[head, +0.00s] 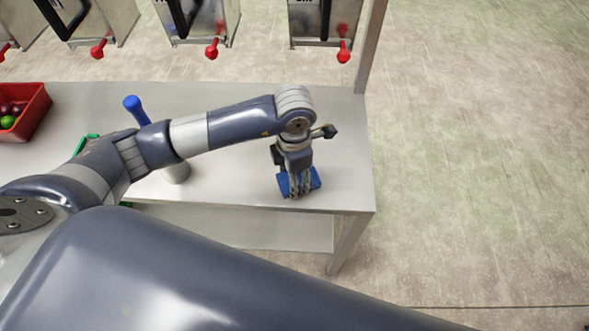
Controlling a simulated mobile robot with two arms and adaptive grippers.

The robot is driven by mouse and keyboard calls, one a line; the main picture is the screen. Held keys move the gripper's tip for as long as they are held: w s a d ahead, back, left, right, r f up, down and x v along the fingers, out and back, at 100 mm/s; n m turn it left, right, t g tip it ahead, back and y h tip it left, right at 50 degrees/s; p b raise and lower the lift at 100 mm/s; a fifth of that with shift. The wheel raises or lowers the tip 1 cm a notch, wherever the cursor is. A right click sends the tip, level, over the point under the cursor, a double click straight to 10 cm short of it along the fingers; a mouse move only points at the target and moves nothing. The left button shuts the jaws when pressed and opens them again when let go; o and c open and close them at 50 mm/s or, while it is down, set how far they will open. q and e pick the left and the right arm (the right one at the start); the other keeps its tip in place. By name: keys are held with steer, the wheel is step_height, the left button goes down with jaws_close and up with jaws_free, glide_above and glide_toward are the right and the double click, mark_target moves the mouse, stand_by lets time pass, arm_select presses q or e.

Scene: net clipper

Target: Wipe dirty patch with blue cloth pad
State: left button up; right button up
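The blue cloth pad (284,185) is at the right end of the metal table, near its front edge. My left gripper (300,188) points down at it, with its fingers close together on the pad; blue shows on both sides of them. The gripper looks shut on the pad. The pad is at or just above the tabletop; I cannot tell if it touches. No dirty patch can be made out; the arm and pad hide part of the surface. My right gripper is not in view.
The table (345,150) has a red crate (36,118) with round produce at the left. A blue-topped object (134,106) and a green-edged container (84,143) are partly behind my arm. Metal dispensers with red taps (344,52) hang at the back. Open floor lies right.

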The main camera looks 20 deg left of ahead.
arm_select(q)
steer(key=shift+s+d+f, duration=0.1)
steer(key=shift+s+d, duration=0.15)
steer(key=shift+s, duration=0.7)
steer(key=shift+s+d, duration=0.25)
steer(key=shift+s, duration=0.7)
steer(key=shift+w+a+b, duration=0.2)
steer(key=shift+w+b, duration=0.25)
steer(key=shift+w, duration=0.35)
steer(key=shift+w+a+b, duration=0.2)
steer(key=shift+w+b, duration=0.25)
steer(key=shift+w, duration=0.3)
steer(key=shift+w+a+b, duration=0.3)
steer(key=shift+w+b, duration=0.25)
steer(key=shift+w, duration=0.45)
steer(key=shift+w+a+b, duration=0.3)
steer(key=shift+w+b, duration=0.25)
steer(key=shift+w, duration=0.4)
steer(key=shift+w+a, duration=0.1)
steer(key=shift+w, duration=0.35)
steer(key=w+b, duration=0.2)
steer(key=shift+w+a, duration=0.3)
steer(key=shift+a, duration=0.05)
steer(key=shift+w+a+b, duration=0.2)
steer(key=shift+w+b, duration=0.25)
steer(key=shift+w, duration=0.1)
